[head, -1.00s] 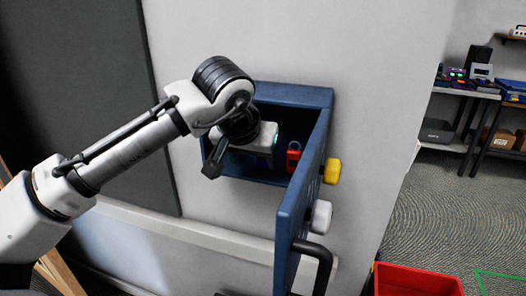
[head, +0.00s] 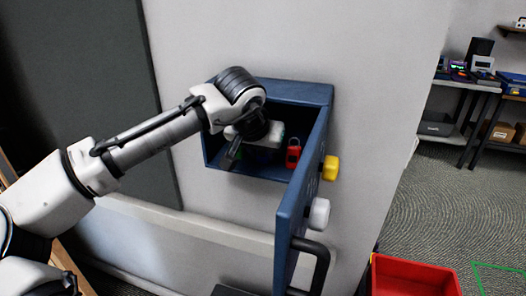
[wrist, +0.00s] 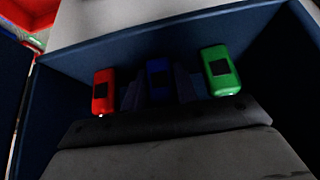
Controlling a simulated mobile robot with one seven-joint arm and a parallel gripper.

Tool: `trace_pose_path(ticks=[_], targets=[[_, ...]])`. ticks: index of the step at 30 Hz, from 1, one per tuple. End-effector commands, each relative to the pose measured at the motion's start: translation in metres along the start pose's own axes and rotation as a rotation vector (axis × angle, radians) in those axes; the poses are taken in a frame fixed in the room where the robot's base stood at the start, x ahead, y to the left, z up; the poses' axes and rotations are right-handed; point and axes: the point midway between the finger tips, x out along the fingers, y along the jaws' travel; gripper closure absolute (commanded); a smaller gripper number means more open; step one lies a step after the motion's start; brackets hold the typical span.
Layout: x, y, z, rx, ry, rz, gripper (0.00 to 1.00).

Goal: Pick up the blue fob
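The blue fob (wrist: 158,84) stands inside the open blue wall cabinet (head: 318,95), between a red fob (wrist: 103,92) and a green fob (wrist: 220,71), in the wrist view. My gripper (wrist: 159,93) reaches into the cabinet, with one dark finger on each side of the blue fob. The fingers look open; whether they touch the fob is too dark to tell. In the head view my gripper (head: 262,143) is inside the cabinet, and it and my wrist hide the blue fob. The red fob also shows there (head: 293,154).
The cabinet door (head: 302,190) stands open on the right, with a yellow knob (head: 331,168), a white knob (head: 319,213) and a black handle (head: 318,262). Cabinet walls closely surround my gripper. A red bin (head: 415,278) is at the lower right.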

Motion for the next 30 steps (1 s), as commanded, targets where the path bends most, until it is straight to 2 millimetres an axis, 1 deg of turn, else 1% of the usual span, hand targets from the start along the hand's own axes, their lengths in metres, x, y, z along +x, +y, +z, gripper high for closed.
trace_pose_path(ticks=[1,4,5,19,26,30], targets=[[0.000,0.000,0.000,0.000,0.000,0.000,0.78],[0.000,0.000,0.000,0.000,0.000,0.000,0.91],[0.000,0.000,0.000,0.000,0.000,0.000,0.93],[-0.003,0.001,-0.002,-0.001,0.001,0.004,0.94],[-0.026,0.000,0.035,-0.001,0.002,0.002,0.94],[-0.043,-0.001,0.063,-0.002,0.003,0.001,0.94]])
